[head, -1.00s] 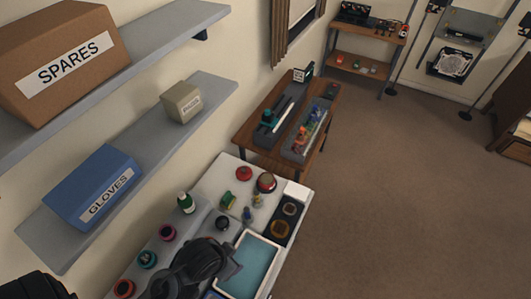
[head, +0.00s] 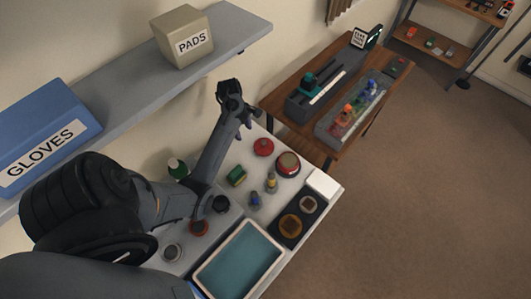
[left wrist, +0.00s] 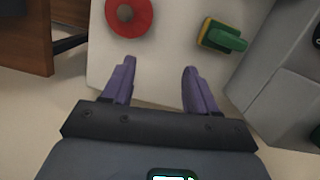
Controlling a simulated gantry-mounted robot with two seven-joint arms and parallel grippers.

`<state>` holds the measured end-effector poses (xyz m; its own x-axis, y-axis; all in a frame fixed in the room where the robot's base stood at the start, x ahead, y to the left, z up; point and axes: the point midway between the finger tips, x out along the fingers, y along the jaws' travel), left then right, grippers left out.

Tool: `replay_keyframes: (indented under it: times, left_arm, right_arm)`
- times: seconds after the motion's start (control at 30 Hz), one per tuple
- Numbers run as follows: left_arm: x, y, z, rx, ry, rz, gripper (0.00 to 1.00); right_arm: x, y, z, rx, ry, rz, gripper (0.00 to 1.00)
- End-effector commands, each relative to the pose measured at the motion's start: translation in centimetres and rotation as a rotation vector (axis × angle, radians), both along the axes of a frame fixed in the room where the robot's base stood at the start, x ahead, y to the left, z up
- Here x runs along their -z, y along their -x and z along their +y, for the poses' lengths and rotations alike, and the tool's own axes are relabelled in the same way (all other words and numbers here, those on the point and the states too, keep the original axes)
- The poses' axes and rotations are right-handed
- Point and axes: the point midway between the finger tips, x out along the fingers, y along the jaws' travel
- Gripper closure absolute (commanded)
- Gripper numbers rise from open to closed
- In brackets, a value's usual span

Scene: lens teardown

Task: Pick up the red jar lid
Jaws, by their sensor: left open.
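A red round lid (head: 263,147) with a small darker centre lies flat on the white worktop. In the left wrist view the red lid (left wrist: 128,15) is at the top edge, partly cut off. My left gripper (head: 243,126) is above the worktop's far left edge, to the left of the lid and apart from it. In the left wrist view its two purple fingers (left wrist: 157,85) are spread, with nothing between them. My right gripper is not in view.
A round red-rimmed piece (head: 288,164) sits right of the lid. A green-and-yellow piece (head: 236,176) and small blue and yellow pieces (head: 271,184) stand nearer. A teal-lined tray (head: 205,289) is in front. The shelf holds a PADS box (head: 183,38).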

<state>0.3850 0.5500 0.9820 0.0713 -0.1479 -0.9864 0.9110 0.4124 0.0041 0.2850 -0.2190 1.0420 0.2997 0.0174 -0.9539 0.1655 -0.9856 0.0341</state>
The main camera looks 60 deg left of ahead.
Motion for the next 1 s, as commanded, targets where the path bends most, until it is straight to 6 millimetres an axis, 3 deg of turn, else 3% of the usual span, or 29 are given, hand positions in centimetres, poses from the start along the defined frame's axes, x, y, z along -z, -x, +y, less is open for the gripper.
replay_keyframes:
  times: [0.03,0.2,0.37,0.7,1.0]
  left_arm:
    - [1.4,-1.3,0.6,-0.069,0.044,-0.033,0.42]
    - [1.9,-3.7,1.5,-0.212,0.15,-0.093,0.42]
    - [2.6,-4.8,1.5,-0.263,0.196,-0.116,0.42]
    - [6.4,-5.9,0.2,-0.266,0.199,-0.118,0.42]
    - [8.0,-6.5,-0.4,-0.264,0.198,-0.117,0.42]
  right_arm:
    - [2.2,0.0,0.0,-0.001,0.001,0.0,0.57]
    - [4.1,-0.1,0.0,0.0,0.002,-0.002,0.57]
    - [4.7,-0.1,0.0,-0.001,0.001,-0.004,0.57]
    - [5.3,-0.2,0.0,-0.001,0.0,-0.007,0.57]
    - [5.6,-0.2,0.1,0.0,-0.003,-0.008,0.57]
